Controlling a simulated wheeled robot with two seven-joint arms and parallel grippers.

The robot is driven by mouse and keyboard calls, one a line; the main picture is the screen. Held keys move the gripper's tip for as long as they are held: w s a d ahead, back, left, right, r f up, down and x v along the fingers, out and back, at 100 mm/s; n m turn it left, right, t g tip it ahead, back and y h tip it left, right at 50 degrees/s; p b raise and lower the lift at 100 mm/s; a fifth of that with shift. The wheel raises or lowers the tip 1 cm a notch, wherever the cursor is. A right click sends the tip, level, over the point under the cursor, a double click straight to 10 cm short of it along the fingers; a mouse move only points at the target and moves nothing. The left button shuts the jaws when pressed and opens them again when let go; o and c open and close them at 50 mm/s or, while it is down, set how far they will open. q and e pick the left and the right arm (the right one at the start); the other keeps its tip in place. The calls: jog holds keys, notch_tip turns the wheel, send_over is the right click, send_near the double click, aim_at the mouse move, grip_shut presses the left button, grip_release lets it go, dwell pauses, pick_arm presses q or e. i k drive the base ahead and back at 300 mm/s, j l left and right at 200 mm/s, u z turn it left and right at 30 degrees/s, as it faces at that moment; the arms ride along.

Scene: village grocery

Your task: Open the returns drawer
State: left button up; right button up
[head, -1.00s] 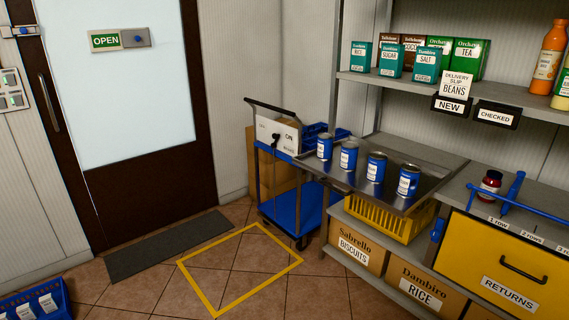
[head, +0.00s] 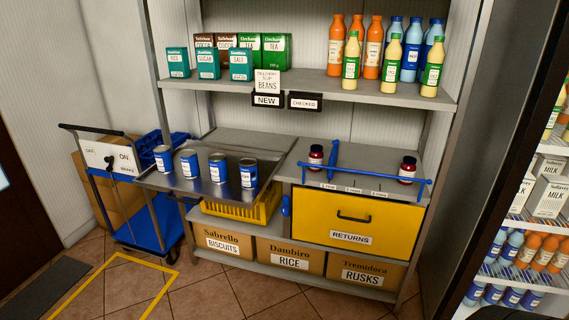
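The returns drawer (head: 384,233) is a yellow front with a white RETURNS label (head: 351,238) and a black bar handle (head: 353,217). It sits in the lower right of the shelf unit, under a grey counter top, and looks shut. Its front lies flush in the unit. A small blue part (head: 286,205) is at the left side of the drawer. Neither of my grippers shows in the head view.
A metal tray (head: 150,180) with several blue cans juts out left of the drawer. A blue rail (head: 370,178) and two dark jars stand on the counter above. Cardboard boxes (head: 290,258) sit below. A blue trolley (head: 148,225) stands left; a fridge (head: 500,225) stands right. Some tiled floor in front is clear.

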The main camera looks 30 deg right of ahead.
aim_at(386, 226)
jog(key=z, duration=1.55)
jog(key=i+z, duration=0.15)
jog(key=z, duration=0.25)
jog(key=i+j+z, duration=0.1)
jog(key=z, duration=0.25)
jog(key=i+j+z, duration=0.1)
jog(key=z, duration=0.3)
jog(key=k+j, duration=0.05)
